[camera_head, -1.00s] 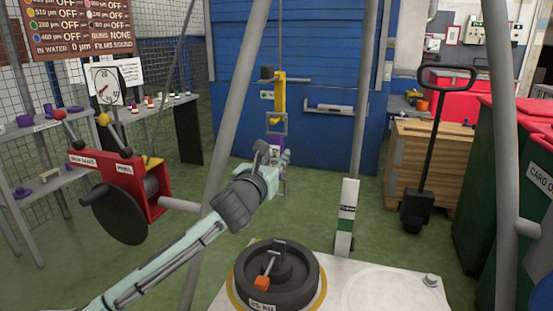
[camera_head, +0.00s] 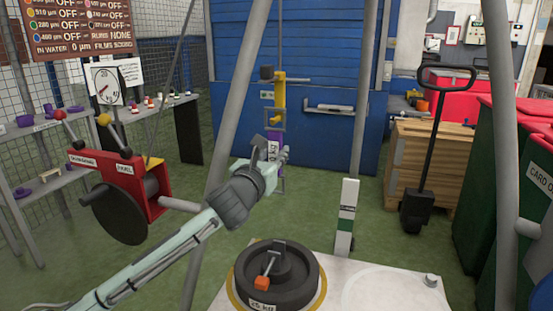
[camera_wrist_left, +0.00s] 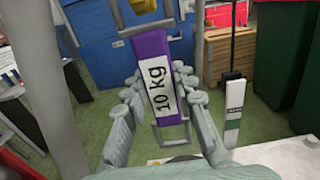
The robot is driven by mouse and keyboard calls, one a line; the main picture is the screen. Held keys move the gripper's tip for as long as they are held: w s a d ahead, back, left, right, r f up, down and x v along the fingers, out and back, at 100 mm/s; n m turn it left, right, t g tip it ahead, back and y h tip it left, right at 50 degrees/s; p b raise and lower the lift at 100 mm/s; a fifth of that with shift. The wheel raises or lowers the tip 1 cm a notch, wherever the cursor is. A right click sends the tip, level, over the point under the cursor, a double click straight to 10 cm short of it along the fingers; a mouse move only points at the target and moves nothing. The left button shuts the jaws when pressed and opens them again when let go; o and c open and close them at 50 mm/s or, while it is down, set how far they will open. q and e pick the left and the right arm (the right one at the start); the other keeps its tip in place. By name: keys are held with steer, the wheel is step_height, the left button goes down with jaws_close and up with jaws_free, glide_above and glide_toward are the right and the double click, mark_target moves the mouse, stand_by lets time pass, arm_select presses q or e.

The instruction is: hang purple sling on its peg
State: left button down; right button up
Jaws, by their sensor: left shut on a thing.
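The purple sling (camera_head: 274,143) with a white "10 kg" label hangs upright in front of the blue wall. In the left wrist view the sling (camera_wrist_left: 158,75) stands between the fingers, with a metal loop below it. My left gripper (camera_head: 273,158) is shut on it. A yellow hook (camera_head: 279,98) hangs just above, and the sling's upper loop (camera_head: 275,119) overlaps its lower part in the head view; I cannot tell whether they touch. I cannot make out for sure which part is the sling's peg. My right gripper is not in view.
A red winch (camera_head: 123,178) stands at left and a black 25 kg weight (camera_head: 300,272) lies on a white platform (camera_head: 350,303) in front. Grey frame poles (camera_head: 240,100) rise on both sides. A pallet truck (camera_head: 428,160) and wooden crate (camera_head: 395,167) stand at right.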

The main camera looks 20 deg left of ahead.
arm_select(q)
steer(key=s, duration=0.8)
stand_by(0.9)
steer(key=shift+a, duration=0.15)
